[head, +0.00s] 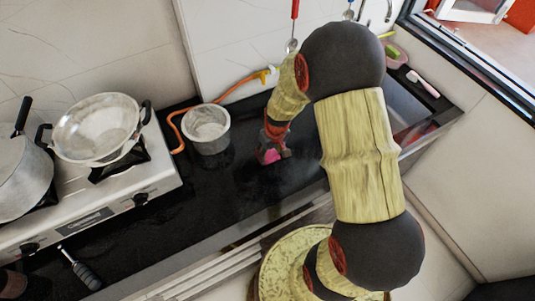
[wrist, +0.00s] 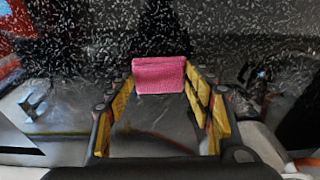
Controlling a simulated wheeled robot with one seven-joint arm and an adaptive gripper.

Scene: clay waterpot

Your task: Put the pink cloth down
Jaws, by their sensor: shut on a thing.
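The pink cloth (wrist: 159,74) is a small folded block between the fingertips of my gripper (wrist: 160,85) in the wrist view. My gripper is shut on it from both sides. In the head view the pink cloth (head: 268,156) shows at the end of my arm, low over the black counter (head: 225,185), to the right of a grey pot. I cannot tell whether the cloth touches the counter.
The grey pot (head: 207,129) stands left of my gripper, with an orange hose (head: 233,93) behind it. A sink (head: 407,105) lies to the right. Counter in front of my gripper is clear.

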